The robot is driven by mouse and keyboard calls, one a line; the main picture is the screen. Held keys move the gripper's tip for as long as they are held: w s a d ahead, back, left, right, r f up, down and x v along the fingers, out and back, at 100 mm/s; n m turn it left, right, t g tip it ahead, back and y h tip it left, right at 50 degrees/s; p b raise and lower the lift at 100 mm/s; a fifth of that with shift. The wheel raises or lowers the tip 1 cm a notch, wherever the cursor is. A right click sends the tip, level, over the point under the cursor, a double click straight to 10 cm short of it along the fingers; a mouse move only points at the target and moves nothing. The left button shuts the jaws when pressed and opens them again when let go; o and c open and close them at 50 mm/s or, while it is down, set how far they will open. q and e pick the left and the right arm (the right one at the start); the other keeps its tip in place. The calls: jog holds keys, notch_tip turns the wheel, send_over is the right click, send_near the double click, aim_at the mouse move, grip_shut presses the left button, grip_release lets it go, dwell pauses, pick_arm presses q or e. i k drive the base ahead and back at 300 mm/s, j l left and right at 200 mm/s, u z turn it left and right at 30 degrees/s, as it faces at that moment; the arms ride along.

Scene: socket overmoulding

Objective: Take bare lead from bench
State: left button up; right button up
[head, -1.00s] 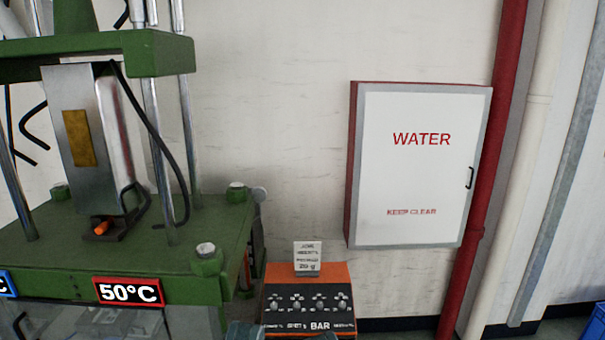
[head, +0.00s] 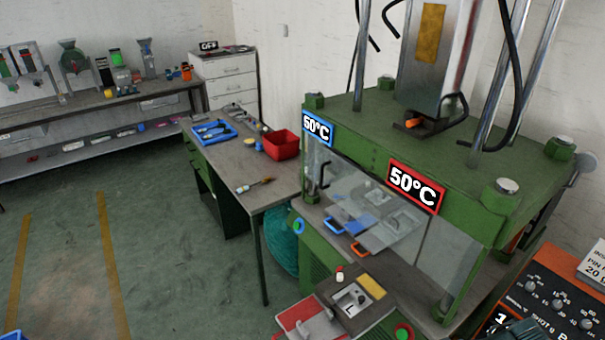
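The workbench (head: 225,165) stands left of the green press in the head view, with a grey top and a green drawer side. A small slim item with a yellowish part (head: 255,185) lies on its near half; it is too small to tell whether it is the bare lead. No bare lead can be made out for sure elsewhere on the bench. Neither of my grippers can be made out in the view.
A blue tray (head: 213,132) and a red bin (head: 281,145) sit on the bench. The green press (head: 345,140) with a clear guard fills the right. A control box (head: 545,290) stands front right. The floor (head: 170,235) left of the bench is clear.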

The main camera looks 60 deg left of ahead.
aim_at(243, 189)
jog(key=j+u, duration=0.15)
jog(key=u, duration=0.25)
jog(key=j+u, duration=0.15)
jog(key=u, duration=0.25)
jog(key=j+u, duration=0.2)
jog(key=j, duration=0.25)
jog(key=j+u, duration=0.25)
jog(key=j, duration=0.2)
jog(key=i+j+u, duration=0.2)
jog(key=j, duration=0.25)
jog(key=i+j, duration=0.1)
jog(key=j, duration=0.4)
jog(key=i+j, duration=0.1)
jog(key=j, duration=0.4)
jog(key=u, duration=0.05)
